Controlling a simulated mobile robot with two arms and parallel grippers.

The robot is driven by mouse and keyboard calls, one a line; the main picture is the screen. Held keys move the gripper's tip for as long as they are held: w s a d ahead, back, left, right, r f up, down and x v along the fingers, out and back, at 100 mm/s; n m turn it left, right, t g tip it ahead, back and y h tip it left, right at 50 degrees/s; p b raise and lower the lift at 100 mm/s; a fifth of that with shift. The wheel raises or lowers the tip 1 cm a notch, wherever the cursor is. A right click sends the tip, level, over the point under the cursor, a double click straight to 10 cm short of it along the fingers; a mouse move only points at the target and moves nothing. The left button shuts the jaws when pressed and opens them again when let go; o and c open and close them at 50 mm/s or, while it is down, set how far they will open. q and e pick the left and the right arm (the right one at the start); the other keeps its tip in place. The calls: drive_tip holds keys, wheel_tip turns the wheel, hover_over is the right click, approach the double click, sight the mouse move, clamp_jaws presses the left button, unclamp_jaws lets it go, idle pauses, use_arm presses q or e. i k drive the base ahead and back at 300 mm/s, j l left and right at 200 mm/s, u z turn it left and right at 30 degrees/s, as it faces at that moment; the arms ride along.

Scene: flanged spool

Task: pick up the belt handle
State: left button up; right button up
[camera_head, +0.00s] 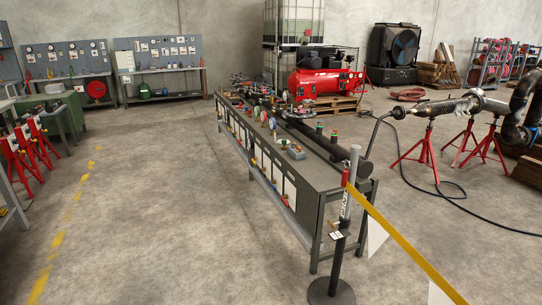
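A dark stanchion post (342,240) stands on a round black base (331,292) in the lower middle, in front of the near end of the long workbench. A yellow belt (410,244) runs from the upper part of the post down to the lower right and leaves the picture. A small red piece (346,178) sits on the post where the belt starts. I cannot tell for sure whether it is the belt handle. Neither of my grippers is in view.
A long grey workbench (315,175) with valves and pipes reaches back behind the post. Red stands (428,155) hold a pipe assembly at the right, and a black cable (440,190) lies on the floor there. The floor at the left (150,220) is mostly clear.

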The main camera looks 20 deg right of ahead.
sight(344, 175)
drive_tip(key=i+z, duration=0.1)
drive_tip(key=i, duration=0.55)
drive_tip(key=i+j+z, duration=0.1)
drive_tip(key=i, duration=0.55)
drive_tip(key=i+j+z, duration=0.1)
drive_tip(key=i+j, duration=0.15)
drive_tip(key=i, duration=0.4)
